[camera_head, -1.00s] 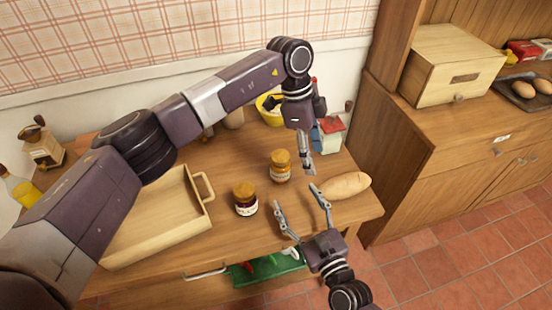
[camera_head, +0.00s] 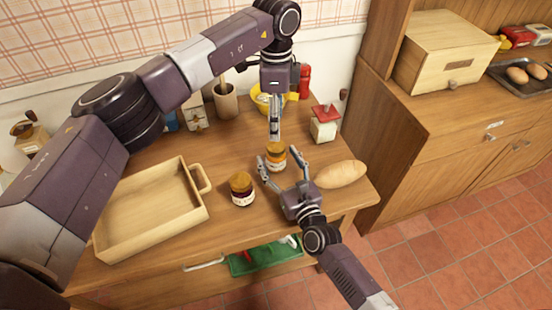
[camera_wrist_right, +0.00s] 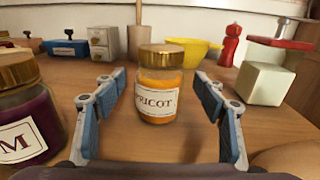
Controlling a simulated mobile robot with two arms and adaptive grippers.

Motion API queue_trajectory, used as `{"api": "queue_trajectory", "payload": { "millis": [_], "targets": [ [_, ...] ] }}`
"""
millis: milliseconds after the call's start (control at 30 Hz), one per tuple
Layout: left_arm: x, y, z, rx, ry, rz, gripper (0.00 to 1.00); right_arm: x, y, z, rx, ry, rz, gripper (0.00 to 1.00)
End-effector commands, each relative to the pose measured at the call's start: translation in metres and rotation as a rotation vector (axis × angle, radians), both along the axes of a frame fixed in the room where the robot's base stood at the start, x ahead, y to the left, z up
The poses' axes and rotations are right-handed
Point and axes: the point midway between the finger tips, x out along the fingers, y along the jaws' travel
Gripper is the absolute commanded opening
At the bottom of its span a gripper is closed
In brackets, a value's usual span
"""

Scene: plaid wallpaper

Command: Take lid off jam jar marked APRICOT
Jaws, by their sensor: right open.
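The apricot jar (camera_head: 276,162) stands upright on the table with its gold lid (camera_wrist_right: 158,55) on. Its label, partly cut off at the left, reads "PRICOT" in the right wrist view, over orange jam. My right gripper (camera_head: 279,159) is open, with a finger on either side of the jar; a gap shows on both sides in the wrist view. My left gripper (camera_head: 275,129) points down just above and behind the lid in the head view. Its fingers are seen edge-on, so their opening is unclear.
A dark purple jam jar (camera_head: 242,190) with a gold lid stands left of the apricot jar. A bread loaf (camera_head: 341,174) lies to the right. A wooden tray (camera_head: 206,208) fills the table's left. A red-topped white box (camera_head: 323,128) and yellow bowl (camera_wrist_right: 183,50) stand behind.

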Motion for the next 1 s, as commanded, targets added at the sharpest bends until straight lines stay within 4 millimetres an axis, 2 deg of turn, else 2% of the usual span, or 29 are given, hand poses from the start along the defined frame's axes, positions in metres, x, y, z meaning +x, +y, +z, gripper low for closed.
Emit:
{"api": "queue_trajectory", "payload": {
  "millis": [167, 467, 1000],
  "targets": [
    [-0.0001, -0.0002, -0.0001, -0.001, 0.000, -0.001, 0.52, 0.0106, 0.0047, 0.0006, 0.000, -0.001, 0.000, 0.65],
    [-0.0001, -0.0003, -0.0001, -0.001, 0.000, -0.001, 0.52, 0.0116, 0.0052, 0.0002, 0.000, 0.000, 0.000, 0.64],
    [-0.0001, -0.0003, 0.0000, -0.001, 0.000, -0.001, 0.52, 0.0114, 0.0049, 0.0002, -0.001, 0.000, 0.000, 0.04]
  ]
}}
